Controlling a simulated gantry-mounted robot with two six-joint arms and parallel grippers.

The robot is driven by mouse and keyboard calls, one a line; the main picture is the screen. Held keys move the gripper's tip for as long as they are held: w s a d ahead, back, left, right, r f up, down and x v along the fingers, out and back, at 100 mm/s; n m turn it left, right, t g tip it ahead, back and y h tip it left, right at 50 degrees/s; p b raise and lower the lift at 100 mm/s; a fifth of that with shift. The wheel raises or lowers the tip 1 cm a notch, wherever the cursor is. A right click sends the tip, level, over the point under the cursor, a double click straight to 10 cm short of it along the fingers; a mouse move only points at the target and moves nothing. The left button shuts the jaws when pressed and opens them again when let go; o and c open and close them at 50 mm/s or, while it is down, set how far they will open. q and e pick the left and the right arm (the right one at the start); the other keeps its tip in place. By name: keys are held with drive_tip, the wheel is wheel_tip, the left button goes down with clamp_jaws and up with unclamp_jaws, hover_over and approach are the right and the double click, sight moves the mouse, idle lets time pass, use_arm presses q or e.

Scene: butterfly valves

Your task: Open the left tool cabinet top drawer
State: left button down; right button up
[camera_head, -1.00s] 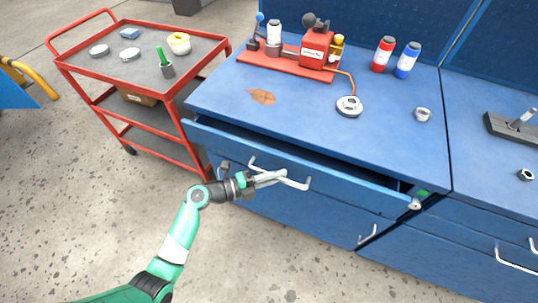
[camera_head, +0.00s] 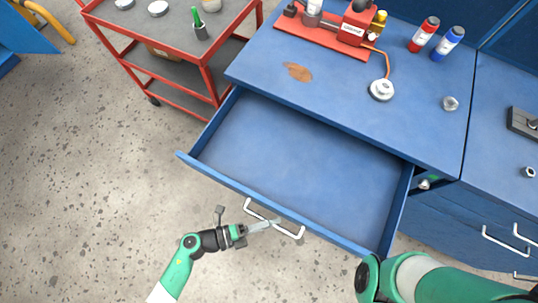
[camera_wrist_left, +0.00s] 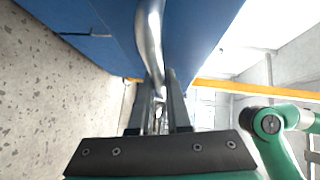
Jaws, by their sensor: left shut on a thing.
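The top drawer (camera_head: 300,150) of the left blue tool cabinet (camera_head: 340,95) is pulled far out, and its empty blue inside shows. My left gripper (camera_head: 272,223) is at the drawer's metal bar handle (camera_head: 290,231), on the outside of the drawer front. In the left wrist view, the two fingers (camera_wrist_left: 159,115) are shut on the handle (camera_wrist_left: 152,45), which runs up and away between them. My right arm shows at the lower right of the head view, but its gripper is out of the picture.
A red pump set (camera_head: 330,30), a round gauge (camera_head: 381,90), a red bottle (camera_head: 424,34) and a blue bottle (camera_head: 448,42) stand on the cabinet top. A red cart (camera_head: 211,75) stands to the left. The floor before the drawer is clear.

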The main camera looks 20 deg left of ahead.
use_arm(q)
drive_tip(key=shift+s, duration=0.25)
drive_tip(key=c, duration=0.9)
unclamp_jaws()
drive_tip(key=shift+p+v, duration=1.15)
drive_tip(key=shift+v, duration=4.65)
drive_tip(key=shift+r, duration=0.1)
